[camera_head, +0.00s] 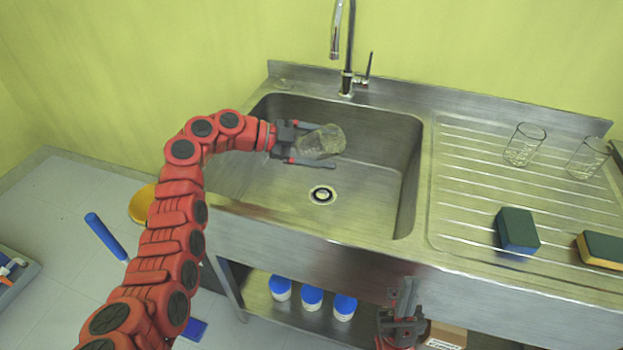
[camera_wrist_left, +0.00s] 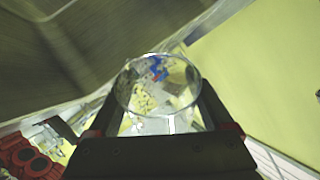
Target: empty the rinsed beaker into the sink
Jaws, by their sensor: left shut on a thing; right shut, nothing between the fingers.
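A clear glass beaker (camera_head: 322,141) is held by my left gripper (camera_head: 312,146) over the basin of the steel sink (camera_head: 370,220). The beaker lies tilted nearly on its side, with its open end away from the gripper, toward the right. In the left wrist view the beaker (camera_wrist_left: 158,88) shows as a round glass outline between the fingers. I cannot tell whether it holds any liquid. The drain (camera_head: 322,195) lies in the basin floor below and in front of it. My right gripper (camera_head: 405,300) is shut and empty in front of the sink's front edge.
A tap (camera_head: 347,60) stands behind the basin. Two glass beakers (camera_head: 524,145) (camera_head: 588,158) stand on the ribbed drainboard at right, with two sponges (camera_head: 517,231) (camera_head: 602,249) nearer the front. Several blue-capped bottles (camera_head: 311,297) stand on the shelf below.

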